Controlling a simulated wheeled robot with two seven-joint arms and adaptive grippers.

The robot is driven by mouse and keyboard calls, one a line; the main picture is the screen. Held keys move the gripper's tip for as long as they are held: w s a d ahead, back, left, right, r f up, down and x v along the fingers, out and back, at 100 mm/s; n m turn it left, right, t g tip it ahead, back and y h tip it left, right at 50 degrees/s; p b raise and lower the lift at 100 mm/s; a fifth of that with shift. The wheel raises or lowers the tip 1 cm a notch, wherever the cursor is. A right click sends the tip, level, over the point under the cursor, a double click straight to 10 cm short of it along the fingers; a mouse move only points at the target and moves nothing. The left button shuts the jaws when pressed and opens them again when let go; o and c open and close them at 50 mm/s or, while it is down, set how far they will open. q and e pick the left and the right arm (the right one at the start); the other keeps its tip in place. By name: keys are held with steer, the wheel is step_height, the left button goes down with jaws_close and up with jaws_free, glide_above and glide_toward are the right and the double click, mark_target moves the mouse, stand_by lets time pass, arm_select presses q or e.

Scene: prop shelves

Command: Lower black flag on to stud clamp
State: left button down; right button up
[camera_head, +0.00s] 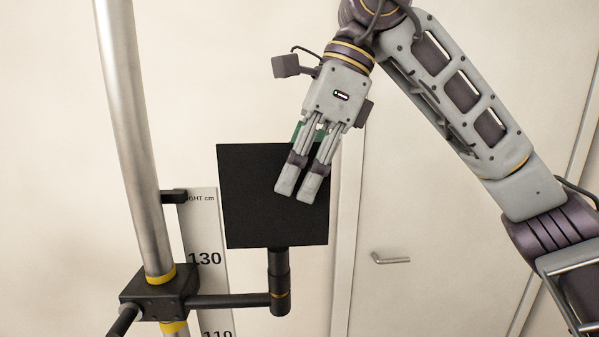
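The black flag (250,195) is a square black panel, upright and slightly tilted, in the middle of the head view. My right gripper (299,193) points down across the flag's upper right. Both fingers show in front of it, close together with a narrow gap. I cannot tell whether they touch the flag. My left gripper is out of view.
A metal pole (137,140) stands at the left, with a black clamp block (160,290) carrying the horizontal arm (228,300). A height ruler (205,235) is behind it. A pale door with a handle (390,259) is behind on the right. Space right of the flag looks clear.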

steer(key=v, duration=1.2)
stand_by(0.6)
stand_by(0.4)
stand_by(0.3)
